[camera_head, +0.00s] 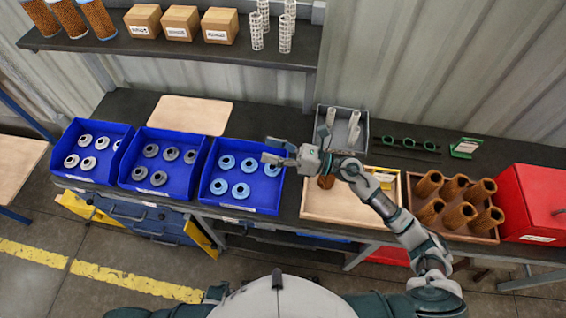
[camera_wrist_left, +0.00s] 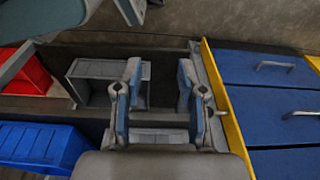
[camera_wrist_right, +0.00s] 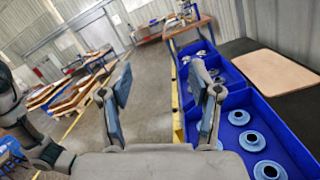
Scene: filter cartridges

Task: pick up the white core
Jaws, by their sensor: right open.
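White cores (camera_head: 354,119) stand or lean in a grey bin (camera_head: 322,130) at the back of the bench in the head view; my right arm partly hides the bin's front. My right gripper (camera_head: 274,151) is open and empty, left of the bin and above the blue bin (camera_head: 247,206) with light-blue rings. Its spread fingers also show in the right wrist view (camera_wrist_right: 162,105). My left gripper (camera_wrist_left: 160,103) is open and empty in the left wrist view, low by the bench's underside. It is not visible in the head view.
A wooden tray (camera_head: 340,212) holds a brown cylinder (camera_head: 326,182), partly hidden by my right wrist. A box of brown cartridges (camera_head: 455,233) and a red container (camera_head: 535,200) stand right. White mesh cylinders (camera_head: 285,35) stand on the upper shelf (camera_head: 175,46).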

